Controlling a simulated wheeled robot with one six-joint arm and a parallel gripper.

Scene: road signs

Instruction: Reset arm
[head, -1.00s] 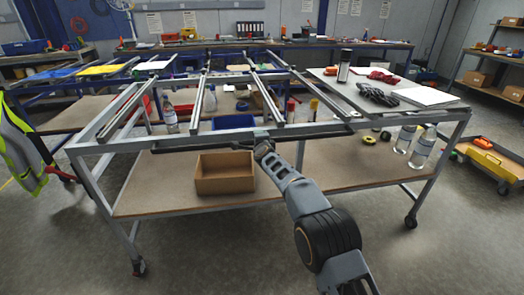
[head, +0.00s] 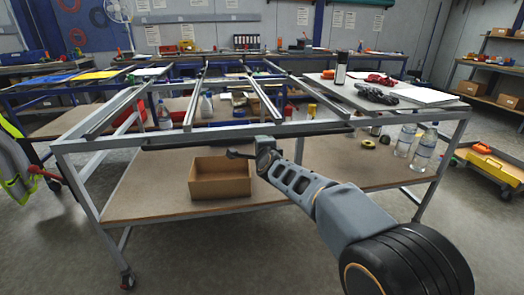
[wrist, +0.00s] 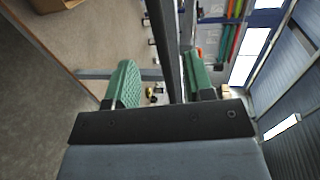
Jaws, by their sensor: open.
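My gripper (head: 238,154) is at the front edge of the metal frame table (head: 100,142), in front of its front rail and above the lower shelf. In the wrist view its two green-padded fingers (wrist: 160,78) are apart. A dark bar runs between them in the picture; I cannot tell how near it is. No object is seen held. My arm reaches in from the lower right, with a large black joint close to the camera.
An open cardboard box (head: 220,178) stands on the lower shelf (head: 130,195), left of my arm. Water bottles (head: 424,150) stand at the shelf's right. A grey tabletop (head: 385,96) at right holds a black bottle (head: 341,68) and gloves (head: 376,95). Floor in front is clear.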

